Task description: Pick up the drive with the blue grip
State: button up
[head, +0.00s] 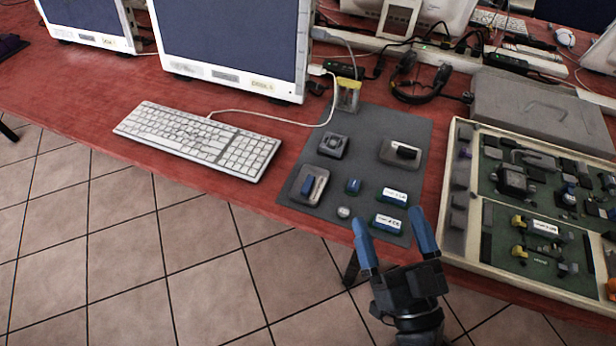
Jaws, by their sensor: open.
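The drive with the blue grip (314,190) is a flat grey block with a blue bar on top. It lies at the left front of the dark grey mat (368,128) on the red table. My gripper (388,219) has two blue fingers spread apart with nothing held between them. It is at the table's front edge, to the right of and nearer than the drive. A similar grey drive with a black grip (403,151) lies at the mat's right side. Nothing covers the blue-gripped drive.
Two green blocks with white labels (395,196), a small blue piece (352,186), a small round piece (344,212) and a dark square block (333,145) share the mat. A keyboard (200,138) lies left. A tray of parts (448,210) stands right.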

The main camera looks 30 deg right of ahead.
aim_at(307, 185)
jog(key=w+f+m+g+h+p, duration=0.1)
jog(key=w+h, duration=0.1)
jog(key=w, duration=0.1)
jog(key=w+a+f+m+g+h+p, duration=0.1)
jog(key=w+m+g+h, duration=0.1)
jog(key=w, duration=0.1)
jog(key=w+a+f+m+g+h+p, duration=0.1)
jog(key=w+g, duration=0.1)
jog(key=w, duration=0.1)
jog(key=shift+w+a+m+h, duration=0.1)
jog(key=shift+w+m+h, duration=0.2)
jog(key=shift+m+h, duration=0.1)
jog(key=w+a+f+g, duration=0.1)
jog(key=a, duration=0.1)
jog(key=w+a+f+g+p, duration=0.1)
jog(key=w+a+g, duration=0.1)
jog(key=w+a+f+g+p, duration=0.1)
jog(key=w+a+g, duration=0.1)
jog(key=shift+a+f, duration=0.25)
jog(key=shift+a, duration=0.1)
jog(key=shift+p+x, duration=0.5)
jog(key=shift+x, duration=3.35)
jog(key=shift+s+d, duration=0.15)
jog(key=shift+c, duration=0.4)
jog(key=c, duration=1)
